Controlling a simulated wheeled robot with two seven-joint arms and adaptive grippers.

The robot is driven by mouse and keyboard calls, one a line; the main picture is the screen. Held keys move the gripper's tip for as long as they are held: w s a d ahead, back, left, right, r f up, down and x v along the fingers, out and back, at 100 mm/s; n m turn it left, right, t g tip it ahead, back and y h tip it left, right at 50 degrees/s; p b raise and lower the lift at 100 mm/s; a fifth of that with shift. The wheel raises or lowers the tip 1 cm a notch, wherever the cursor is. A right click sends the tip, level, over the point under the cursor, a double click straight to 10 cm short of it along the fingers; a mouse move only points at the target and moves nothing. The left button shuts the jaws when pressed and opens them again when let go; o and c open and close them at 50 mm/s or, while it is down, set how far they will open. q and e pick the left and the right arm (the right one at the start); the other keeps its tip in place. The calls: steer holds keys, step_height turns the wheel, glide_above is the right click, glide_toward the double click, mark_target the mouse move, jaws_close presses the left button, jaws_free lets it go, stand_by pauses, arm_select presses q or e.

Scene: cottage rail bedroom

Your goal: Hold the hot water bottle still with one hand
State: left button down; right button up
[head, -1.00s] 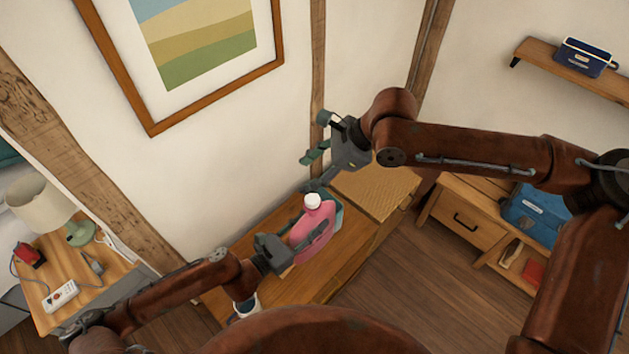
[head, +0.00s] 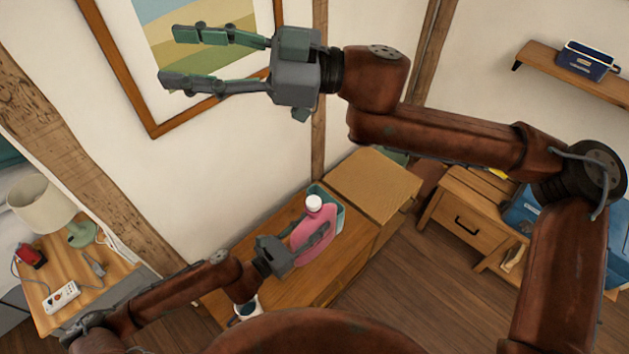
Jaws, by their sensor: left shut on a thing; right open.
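The pink hot water bottle (head: 314,220) with its white cap stands upright on the long wooden bench top (head: 345,262). My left gripper (head: 318,238) comes in from the left and is shut on the bottle's body; a finger lies across its near side. The far side of the grip is hidden by the bottle. My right gripper (head: 208,60) is raised high, in front of the framed picture in the view. Its fingers are spread open to the left and hold nothing.
A teal container (head: 338,216) stands just behind the bottle. A white mug (head: 243,312) is near the bench's near left end. A drawer cabinet (head: 465,222) stands at the right.

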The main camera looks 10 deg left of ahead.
steer(key=s+d+f+n+g+h, duration=0.1)
steer(key=s+n+g+h, duration=0.15)
steer(key=s+n, duration=0.5)
steer(key=s+f+n+g+h, duration=0.2)
steer(key=s+n+g, duration=0.25)
steer(key=n, duration=0.65)
steer(key=s+d+f+n+t+h, duration=0.1)
steer(key=s+d+f+n+h, duration=0.15)
steer(key=f+n, duration=0.35)
steer(key=s+d+f+n+h, duration=0.1)
steer(key=s+f+n+h, duration=0.2)
steer(key=f+n, duration=0.35)
steer(key=w+d+f+n+t+h, duration=0.4)
steer(key=w+f+n+t, duration=0.15)
steer(key=f+n, duration=0.45)
steer(key=w+d+f+n+t+h, duration=0.2)
steer(key=w+d+n+t, duration=0.1)
steer(key=w, duration=0.4)
steer(key=w+d+f+n+t+h, duration=0.2)
steer(key=w+d+n, duration=0.3)
steer(key=w, duration=0.3)
steer(key=shift+n+t+h, duration=0.3)
steer(key=shift+n+t, duration=0.35)
steer(key=shift+n, duration=0.25)
steer(key=shift+w, duration=0.1)
